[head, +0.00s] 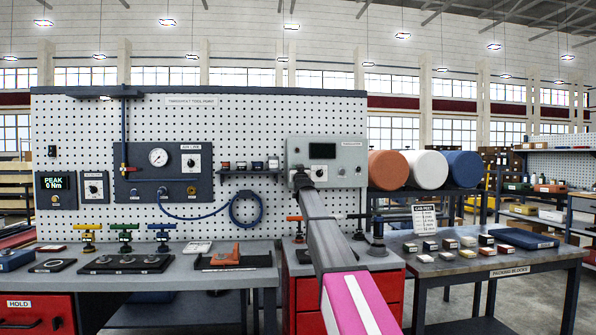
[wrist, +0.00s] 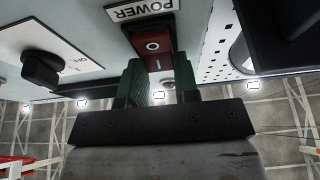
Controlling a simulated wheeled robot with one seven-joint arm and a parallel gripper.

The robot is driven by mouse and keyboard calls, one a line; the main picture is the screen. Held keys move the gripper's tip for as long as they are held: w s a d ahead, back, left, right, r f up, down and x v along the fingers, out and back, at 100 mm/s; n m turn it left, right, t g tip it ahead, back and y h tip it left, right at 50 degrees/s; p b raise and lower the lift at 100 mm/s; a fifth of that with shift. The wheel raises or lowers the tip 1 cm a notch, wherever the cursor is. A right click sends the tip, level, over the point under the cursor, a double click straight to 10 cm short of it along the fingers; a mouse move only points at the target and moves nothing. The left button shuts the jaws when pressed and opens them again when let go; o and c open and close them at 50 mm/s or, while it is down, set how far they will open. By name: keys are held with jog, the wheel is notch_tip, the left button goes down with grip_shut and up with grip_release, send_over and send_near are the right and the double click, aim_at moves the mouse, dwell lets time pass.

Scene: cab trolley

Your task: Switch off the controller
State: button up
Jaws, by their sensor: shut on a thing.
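In the wrist view, the red rocker power switch (wrist: 151,46), marked O and I in a dark frame, sits beside an upside-down POWER label (wrist: 140,9). My gripper's green fingers (wrist: 158,68) stand on either side of the switch, shut on it. The rocker's tilt is hard to tell. The knob (wrist: 42,69) is left of the fingers.
A gauge panel (head: 128,178) with a blue hose hangs left of the controller. Orange, white and blue cylinders (head: 430,169) stand to the right. A side table (head: 500,262) holds several small blocks. Red drawers (head: 305,293) are below my arm.

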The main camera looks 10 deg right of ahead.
jog(key=shift+f+t, duration=0.1)
jog(key=shift+t, duration=0.3)
jog(key=o, duration=0.9)
jog(key=shift+s, duration=0.1)
jog(key=v, duration=1)
jog(key=shift+s+f, duration=0.2)
jog(key=shift+s, duration=0.1)
